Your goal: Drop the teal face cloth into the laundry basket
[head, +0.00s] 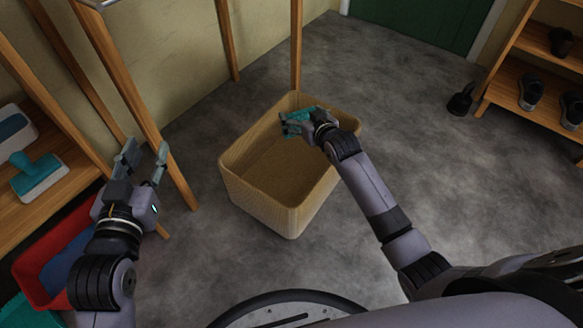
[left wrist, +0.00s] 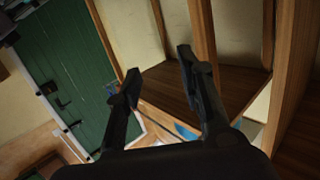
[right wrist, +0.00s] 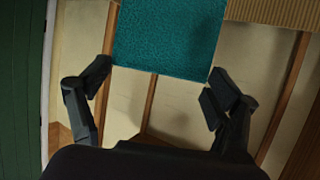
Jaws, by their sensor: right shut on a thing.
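The teal face cloth (head: 303,114) is held over the far right part of the laundry basket (head: 262,209), a woven tan box standing open on the floor. My right gripper (head: 292,125) is shut on the cloth. In the right wrist view the cloth (right wrist: 165,38) spans between the two fingers, and a strip of the basket (right wrist: 275,11) shows at the top right. The visible basket floor looks empty; its far right corner is partly hidden by my right arm. My left gripper (head: 144,155) is open and empty, left of the basket; its fingers stand apart in the left wrist view (left wrist: 158,65).
A wooden shelf (head: 77,166) at left holds a teal-handled brush-like item (head: 38,178). A red bin (head: 28,270) stands low at left. Wooden posts rise behind the basket. A shoe rack (head: 510,95) is at far right. Grey floor right of the basket is clear.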

